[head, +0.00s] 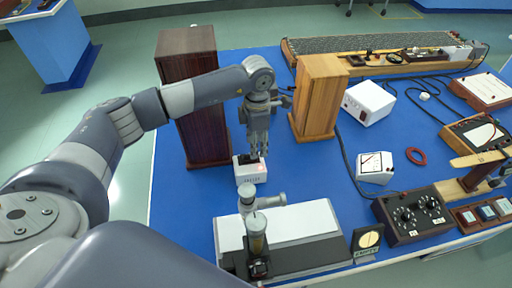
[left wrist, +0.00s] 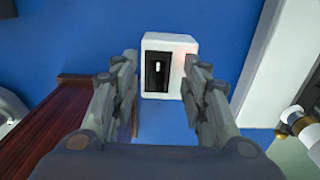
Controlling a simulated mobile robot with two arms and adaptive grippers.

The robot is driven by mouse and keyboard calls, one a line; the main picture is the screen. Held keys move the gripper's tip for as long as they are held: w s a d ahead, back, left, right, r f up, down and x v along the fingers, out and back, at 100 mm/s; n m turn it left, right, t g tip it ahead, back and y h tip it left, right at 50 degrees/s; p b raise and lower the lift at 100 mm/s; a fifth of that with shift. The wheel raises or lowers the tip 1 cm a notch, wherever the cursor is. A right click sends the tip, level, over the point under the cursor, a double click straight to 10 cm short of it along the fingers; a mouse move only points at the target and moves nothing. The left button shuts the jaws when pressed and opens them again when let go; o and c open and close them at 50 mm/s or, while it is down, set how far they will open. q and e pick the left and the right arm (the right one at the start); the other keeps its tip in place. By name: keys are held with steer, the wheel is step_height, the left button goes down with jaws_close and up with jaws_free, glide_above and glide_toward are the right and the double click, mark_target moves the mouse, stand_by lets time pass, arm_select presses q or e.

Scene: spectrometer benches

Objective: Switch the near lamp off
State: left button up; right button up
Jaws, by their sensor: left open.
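A red light glows on the box beside the rocker. My left gripper (head: 254,157) points down at the box, its fingertips close over it; contact cannot be told. In the left wrist view my left gripper (left wrist: 160,70) is open, with one finger on each side of the rocker and nothing held. A tall dark wooden housing (head: 203,125) and a lighter wooden one (head: 319,100) stand nearby; which is the near lamp is not clear. My right gripper is not seen.
A grey-white instrument (head: 285,232) with an eyepiece stands in front of the switch box. A black knob box (head: 414,214), white meters (head: 375,168) and cables lie to the right. Bare blue bench shows between the switch box and the meters.

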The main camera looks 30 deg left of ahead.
mark_target(249, 158)
arm_select(q)
step_height(249, 158, down, 4)
steer(key=shift+a+f+p, duration=0.1)
steer(key=shift+f+p, duration=0.15)
steer(key=shift+p, duration=0.15)
steer(key=shift+c, duration=0.6)
jaws_close()
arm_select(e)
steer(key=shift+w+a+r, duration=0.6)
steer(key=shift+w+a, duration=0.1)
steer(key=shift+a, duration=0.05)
